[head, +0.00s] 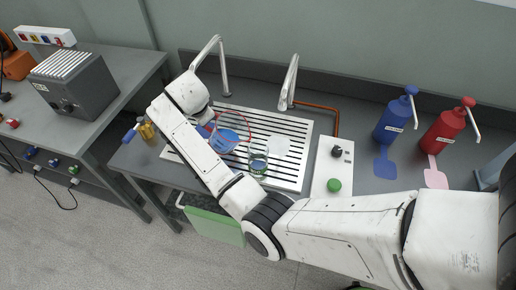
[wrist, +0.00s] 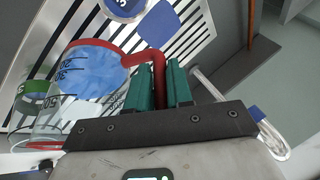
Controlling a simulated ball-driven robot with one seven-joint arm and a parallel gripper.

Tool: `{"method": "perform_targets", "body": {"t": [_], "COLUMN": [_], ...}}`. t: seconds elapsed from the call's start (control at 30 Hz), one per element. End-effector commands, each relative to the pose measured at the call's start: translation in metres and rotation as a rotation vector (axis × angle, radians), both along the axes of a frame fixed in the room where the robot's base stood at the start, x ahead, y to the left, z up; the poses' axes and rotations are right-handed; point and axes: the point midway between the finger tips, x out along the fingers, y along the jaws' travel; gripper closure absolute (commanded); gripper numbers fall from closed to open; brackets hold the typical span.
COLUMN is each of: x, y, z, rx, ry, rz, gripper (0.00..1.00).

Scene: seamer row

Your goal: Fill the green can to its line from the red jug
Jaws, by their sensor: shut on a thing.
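My gripper (wrist: 160,85) is shut on the red handle (wrist: 152,62) of the red jug. The jug (wrist: 90,75) is clear with a red rim, black number marks and blue liquid in it, and it looks tilted. In the head view the jug (head: 235,141) is over the slatted drainer, partly behind my arm, which hides my fingers. The green can (head: 258,167) is clear with a green band and stands on the drainer right of the jug. Blue shows inside it, but its level against the line is too small to tell. Green also shows beside the jug in the wrist view (wrist: 32,97).
The drainer (head: 300,150) has two taps behind it. A control box (head: 338,165) with a green button stands right. Blue (head: 394,118) and red (head: 447,127) pump bottles stand farther right, with coloured mats before them. A grey machine (head: 75,85) is on the left bench.

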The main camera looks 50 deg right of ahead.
Motion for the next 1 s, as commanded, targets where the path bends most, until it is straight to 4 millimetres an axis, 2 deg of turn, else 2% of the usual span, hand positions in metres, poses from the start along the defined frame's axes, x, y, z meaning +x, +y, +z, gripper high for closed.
{"method": "perform_targets", "body": {"t": [0.6,1.0], "x": [0.028,0.036], "y": [0.003,0.004], "z": [-0.05,-0.041], "rx": [-0.031,-0.047], "ry": [0.286,0.435], "rz": [0.0,0.0], "gripper": [1.0,1.0]}}
